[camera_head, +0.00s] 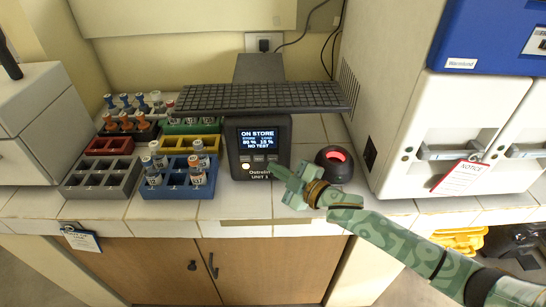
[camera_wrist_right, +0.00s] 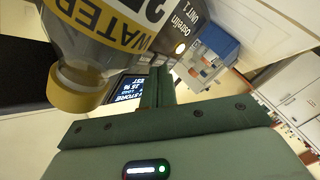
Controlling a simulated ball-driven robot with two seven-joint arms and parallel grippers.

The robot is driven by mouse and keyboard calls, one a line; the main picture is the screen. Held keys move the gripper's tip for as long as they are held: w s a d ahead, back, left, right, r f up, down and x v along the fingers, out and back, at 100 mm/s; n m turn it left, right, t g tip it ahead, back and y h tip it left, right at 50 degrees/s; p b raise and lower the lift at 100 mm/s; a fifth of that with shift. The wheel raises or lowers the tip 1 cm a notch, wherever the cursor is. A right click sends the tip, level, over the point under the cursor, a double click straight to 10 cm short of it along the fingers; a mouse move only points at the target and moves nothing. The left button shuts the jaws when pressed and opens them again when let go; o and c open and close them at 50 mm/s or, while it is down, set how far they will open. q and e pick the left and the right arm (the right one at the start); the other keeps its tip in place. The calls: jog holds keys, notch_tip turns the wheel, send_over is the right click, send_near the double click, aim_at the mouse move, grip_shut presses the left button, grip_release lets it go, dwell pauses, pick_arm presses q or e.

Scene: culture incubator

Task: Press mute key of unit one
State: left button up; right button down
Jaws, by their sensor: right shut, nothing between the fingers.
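Unit one (camera_head: 258,145) is a dark upright device on the tiled bench, its lit screen (camera_head: 258,138) reading "ON STORE" and "NO TEST". Below the screen is a row of small grey keys (camera_head: 258,158), with a round lit white button (camera_head: 245,166) under the left one. Key markings are too small to read. My right gripper (camera_head: 279,171) is shut and empty, its tip by the unit's lower right front; contact cannot be told. In the right wrist view, the shut fingers (camera_wrist_right: 157,88) overlap the unit, with its screen (camera_wrist_right: 125,88) and lit button (camera_wrist_right: 180,48) visible. My left gripper is out of view.
A black round device with a red glowing top (camera_head: 335,163) stands close right of the unit. A dark gridded shelf (camera_head: 260,96) overhangs it. Coloured vial racks (camera_head: 103,178) fill the bench left of it. A white cabinet (camera_head: 400,120) stands at the right.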

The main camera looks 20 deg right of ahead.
jog(key=s+p, duration=0.1)
jog(key=s, duration=0.1)
jog(key=s+a+p, duration=0.1)
jog(key=s, duration=0.1)
jog(key=shift+s+a+p, duration=0.2)
jog(key=shift+s+p, duration=0.15)
jog(key=shift+s, duration=0.05)
dwell(0.8)
